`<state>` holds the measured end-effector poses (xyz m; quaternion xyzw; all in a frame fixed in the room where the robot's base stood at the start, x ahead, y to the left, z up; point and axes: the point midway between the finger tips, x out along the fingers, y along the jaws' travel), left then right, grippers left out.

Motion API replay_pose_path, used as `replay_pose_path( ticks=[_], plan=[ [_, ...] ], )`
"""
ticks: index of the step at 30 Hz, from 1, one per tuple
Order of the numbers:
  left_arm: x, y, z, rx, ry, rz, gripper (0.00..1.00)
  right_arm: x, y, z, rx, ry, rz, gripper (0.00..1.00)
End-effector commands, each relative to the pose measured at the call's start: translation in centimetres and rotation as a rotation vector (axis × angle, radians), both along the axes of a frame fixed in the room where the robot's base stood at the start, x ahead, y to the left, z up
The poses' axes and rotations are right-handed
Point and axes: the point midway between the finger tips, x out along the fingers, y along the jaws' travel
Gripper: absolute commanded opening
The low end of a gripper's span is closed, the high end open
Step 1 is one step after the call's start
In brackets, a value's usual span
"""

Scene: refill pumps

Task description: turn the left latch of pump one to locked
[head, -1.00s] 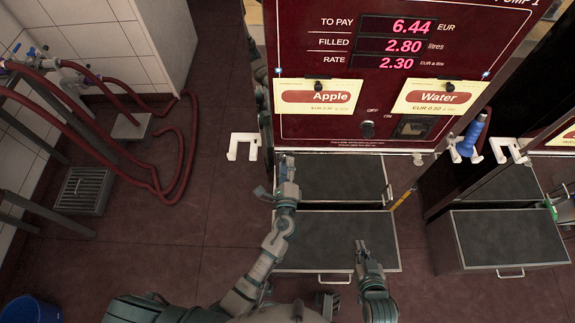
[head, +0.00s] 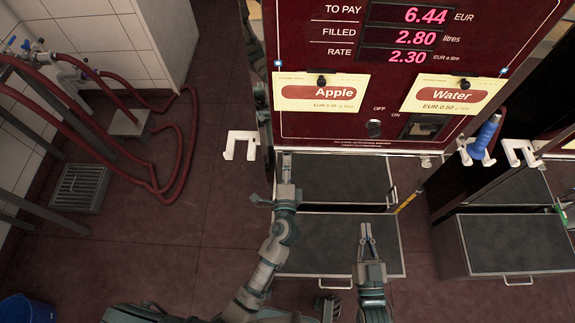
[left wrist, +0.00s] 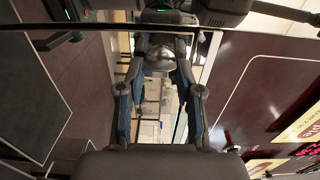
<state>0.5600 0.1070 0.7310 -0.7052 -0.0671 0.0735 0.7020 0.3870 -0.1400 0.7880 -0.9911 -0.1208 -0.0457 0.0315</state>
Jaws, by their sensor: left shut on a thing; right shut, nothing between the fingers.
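Pump one (head: 330,115) is the dark red cabinet with the lit price display. My left gripper (head: 286,158) is at the lower left corner of its front, just above the upper grey tray, and is shut on the left latch. The gripper hides most of the latch in the head view, so its turned position cannot be told. In the left wrist view a round grey part (left wrist: 160,54) shows between the fingertips. A small metal latch (head: 427,161) sits at the lower right corner. My right gripper (head: 366,228) is shut and empty over the lower tray.
Below the cabinet are an upper tray (head: 345,178) and a lower tray (head: 340,258). A white hook bracket (head: 240,146) juts out at left. A blue-handled nozzle (head: 484,138) hangs at right. Red hoses (head: 165,180) lie on the floor at left.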

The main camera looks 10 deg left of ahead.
Motion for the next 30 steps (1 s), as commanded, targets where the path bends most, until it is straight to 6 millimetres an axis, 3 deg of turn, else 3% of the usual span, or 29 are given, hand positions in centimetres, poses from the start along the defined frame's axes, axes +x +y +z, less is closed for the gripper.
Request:
replay_pose_path(
  ticks=[10,11,13,14,24,30],
  plan=[
    [-0.1,0.0,-0.4,-0.003,0.009,0.002,0.0,0.1,0.0,-0.1,0.001,-0.001,0.0,0.0],
    [-0.1,0.0,-0.5,-0.003,0.009,0.002,0.4,0.1,0.0,-0.1,0.001,-0.001,0.0,0.0],
    [-0.1,0.0,-0.4,-0.003,0.008,0.002,0.57,0.1,0.0,-0.1,0.0,-0.001,-0.001,0.0],
    [-0.1,0.0,-0.4,-0.003,0.008,0.002,0.6,0.1,0.0,-0.1,0.001,-0.001,-0.001,0.0],
    [-0.4,-0.1,-0.2,-0.002,0.004,0.0,0.6,-0.1,0.0,0.0,0.001,0.0,0.001,0.0],
    [-3.5,-0.7,-0.2,-0.002,0.006,0.0,0.6,-0.1,0.0,0.0,0.0,0.0,0.001,0.0]
  ],
)
